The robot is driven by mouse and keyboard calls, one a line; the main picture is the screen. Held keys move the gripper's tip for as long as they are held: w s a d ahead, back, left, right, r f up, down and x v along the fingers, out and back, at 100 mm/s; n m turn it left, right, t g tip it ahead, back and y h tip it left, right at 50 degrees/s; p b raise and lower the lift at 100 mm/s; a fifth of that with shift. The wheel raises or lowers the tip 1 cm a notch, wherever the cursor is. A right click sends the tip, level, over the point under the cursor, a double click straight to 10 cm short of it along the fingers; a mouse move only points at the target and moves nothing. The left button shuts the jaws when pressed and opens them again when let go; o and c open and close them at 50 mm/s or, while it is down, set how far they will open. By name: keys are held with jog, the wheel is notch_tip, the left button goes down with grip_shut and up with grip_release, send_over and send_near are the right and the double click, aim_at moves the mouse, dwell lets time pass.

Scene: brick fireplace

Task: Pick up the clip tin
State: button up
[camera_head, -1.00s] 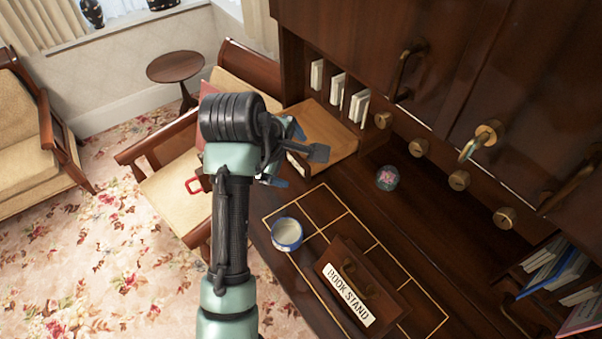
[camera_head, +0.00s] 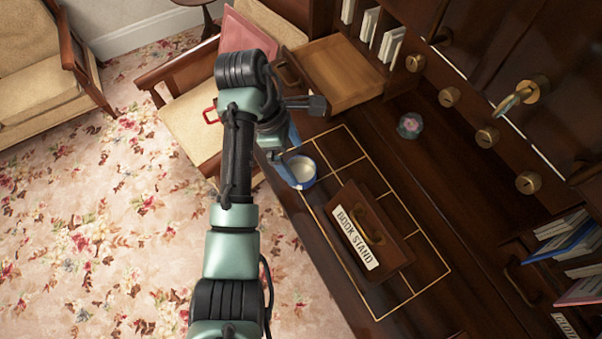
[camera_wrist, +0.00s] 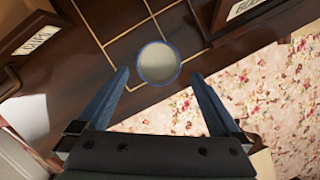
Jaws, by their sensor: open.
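A round tin with a blue rim and pale inside (camera_head: 303,171), which I take for the clip tin, stands on the dark wooden desk at the near left corner of a gold-lined grid. In the wrist view the tin (camera_wrist: 158,64) sits between and just beyond the tips of my two blue fingers. My gripper (camera_wrist: 160,76) is open and empty, with one finger to each side of the tin. In the head view my gripper (camera_head: 286,158) is partly hidden by my arm, and its blue finger overlaps the tin's left side. I cannot tell whether they touch.
A wooden block labelled "BOOK STAND" (camera_head: 372,232) stands on the grid right of the tin. A glass ball (camera_head: 410,126) lies farther back. An open drawer (camera_head: 335,75) juts out behind my gripper. A chair (camera_head: 188,120) stands left of the desk. The grid's far cells are clear.

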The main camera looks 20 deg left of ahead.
aim_at(303, 175)
jog(key=p+x, duration=0.1)
jog(key=x, duration=0.4)
jog(key=shift+w, duration=0.1)
jog(key=c, duration=1.3)
